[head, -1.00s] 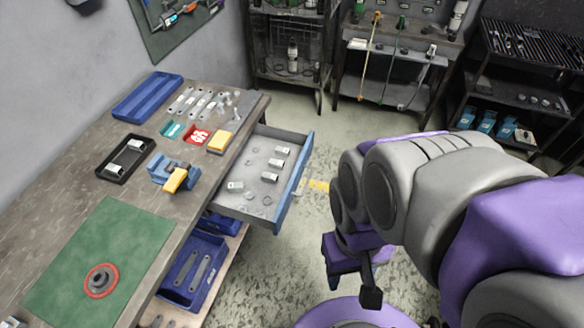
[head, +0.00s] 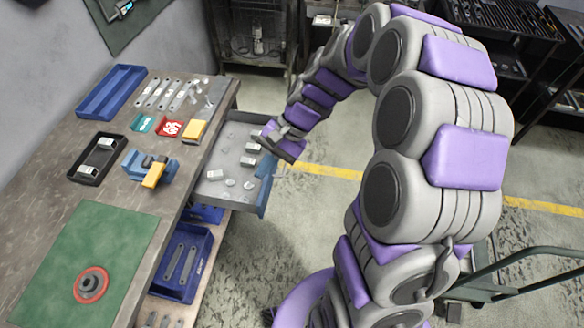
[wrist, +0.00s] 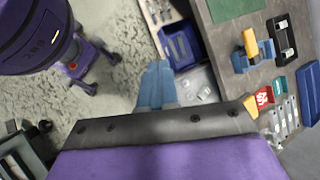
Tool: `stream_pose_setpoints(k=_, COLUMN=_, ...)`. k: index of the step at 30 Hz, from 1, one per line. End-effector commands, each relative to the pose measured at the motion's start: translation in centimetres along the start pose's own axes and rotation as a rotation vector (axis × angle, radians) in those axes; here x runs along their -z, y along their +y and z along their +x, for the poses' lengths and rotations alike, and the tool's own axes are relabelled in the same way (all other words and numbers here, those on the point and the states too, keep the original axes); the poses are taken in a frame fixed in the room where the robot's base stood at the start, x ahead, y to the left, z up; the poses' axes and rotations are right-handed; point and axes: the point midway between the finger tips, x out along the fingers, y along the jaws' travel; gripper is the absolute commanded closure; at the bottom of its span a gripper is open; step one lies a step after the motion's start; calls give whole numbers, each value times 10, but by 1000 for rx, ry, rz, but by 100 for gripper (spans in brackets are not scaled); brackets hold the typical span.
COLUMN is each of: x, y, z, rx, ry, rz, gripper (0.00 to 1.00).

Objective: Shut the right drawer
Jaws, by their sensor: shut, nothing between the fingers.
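The open drawer (head: 218,178) sticks out from the far end of the workbench, with a blue front (head: 264,190) and a grey inside. Several small metal brackets and rings lie in it. My gripper (head: 274,136) is shut and empty, right by the far part of the drawer front. It hides that part, and I cannot tell whether it touches. In the wrist view the blue front (wrist: 156,84) and part of the drawer's inside (wrist: 203,88) show beyond my dark gripper mount. The fingertips are not clear there.
The workbench (head: 140,190) holds a blue tray (head: 82,101), a black tray (head: 77,174), a blue vise (head: 135,164) and a green mat (head: 90,240). A blue bin (head: 172,292) sits on the shelf below. A cart (head: 510,270) stands at right. Floor beside the drawer is clear.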

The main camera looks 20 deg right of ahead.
Motion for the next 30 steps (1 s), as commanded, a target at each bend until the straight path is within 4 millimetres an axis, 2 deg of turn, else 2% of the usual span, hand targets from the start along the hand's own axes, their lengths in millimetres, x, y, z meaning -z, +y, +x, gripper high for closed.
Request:
stream_pose_setpoints(k=1, x=18, y=-3, z=0, rx=40, ry=-13, rz=53, gripper=100)
stream_pose_setpoints(k=8, x=98, y=-4, z=3, rx=205, ry=-52, rz=285, gripper=100)
stream_pose_setpoints(k=15, x=181, y=15, z=16, rx=357, ry=-71, rz=549, gripper=100)
stream_pose_setpoints(k=20, x=240, y=47, z=26, rx=453, ry=-68, rz=736, gripper=100)
stream_pose_setpoints(k=24, x=288, y=90, z=35, rx=532, ry=-65, rz=903, gripper=100)
stream_pose_setpoints(k=27, x=317, y=123, z=43, rx=578, ry=-55, rz=1011, gripper=100)
stream_pose_setpoints(k=30, x=337, y=151, z=50, rx=613, ry=-46, rz=1096, gripper=100)
